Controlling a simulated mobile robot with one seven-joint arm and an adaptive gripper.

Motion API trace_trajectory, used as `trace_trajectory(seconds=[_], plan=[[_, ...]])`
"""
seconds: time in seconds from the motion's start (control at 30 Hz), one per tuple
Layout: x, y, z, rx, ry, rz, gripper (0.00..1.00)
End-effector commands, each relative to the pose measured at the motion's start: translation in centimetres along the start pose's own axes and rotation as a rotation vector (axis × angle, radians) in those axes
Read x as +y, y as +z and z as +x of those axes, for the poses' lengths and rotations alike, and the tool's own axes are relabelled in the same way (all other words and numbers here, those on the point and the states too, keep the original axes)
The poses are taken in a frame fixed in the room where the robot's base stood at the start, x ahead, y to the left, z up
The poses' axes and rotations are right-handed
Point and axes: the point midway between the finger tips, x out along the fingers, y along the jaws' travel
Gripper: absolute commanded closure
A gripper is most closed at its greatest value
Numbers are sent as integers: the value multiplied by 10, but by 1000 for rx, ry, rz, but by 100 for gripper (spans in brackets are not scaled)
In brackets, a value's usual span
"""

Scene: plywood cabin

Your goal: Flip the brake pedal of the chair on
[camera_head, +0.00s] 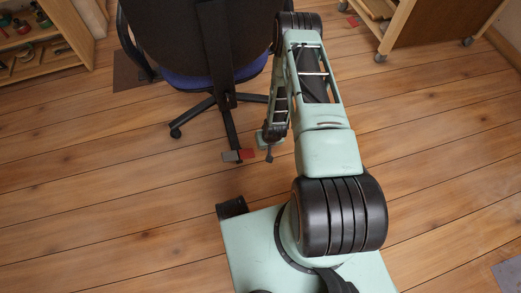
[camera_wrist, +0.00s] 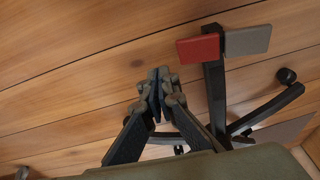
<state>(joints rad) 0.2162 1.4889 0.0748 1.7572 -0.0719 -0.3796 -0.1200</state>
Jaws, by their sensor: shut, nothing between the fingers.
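The office chair (camera_head: 190,40) has a dark back, a blue seat edge and a black base with several legs. One leg points toward me and carries a two-part pedal at its end. The pedal has a grey part (camera_head: 231,156) and a red part (camera_head: 247,154). In the wrist view the red part (camera_wrist: 198,49) is left of the grey part (camera_wrist: 247,41), both across the black leg (camera_wrist: 215,90). My gripper (camera_head: 269,155) is low, just right of the pedal. In the wrist view my gripper (camera_wrist: 158,80) has its fingers together and empty, apart from the pedal.
A wooden shelf (camera_head: 45,40) stands at the upper left and a wheeled wooden cabinet (camera_head: 440,20) at the upper right. A caster (camera_wrist: 286,75) of the chair shows in the wrist view. The plank floor (camera_head: 100,190) in front and to the left is clear.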

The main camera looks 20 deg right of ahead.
Motion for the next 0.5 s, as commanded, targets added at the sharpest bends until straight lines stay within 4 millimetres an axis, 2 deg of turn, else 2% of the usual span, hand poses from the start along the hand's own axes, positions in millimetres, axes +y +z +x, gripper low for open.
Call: trace_trajectory(seconds=[0.03,0.2,0.33,0.5], plan=[[4,-2,-16,1,1,3,100],[13,-1,-42,0,0,1,100],[16,0,-53,0,0,0,100],[18,0,-56,1,-1,-1,100]])
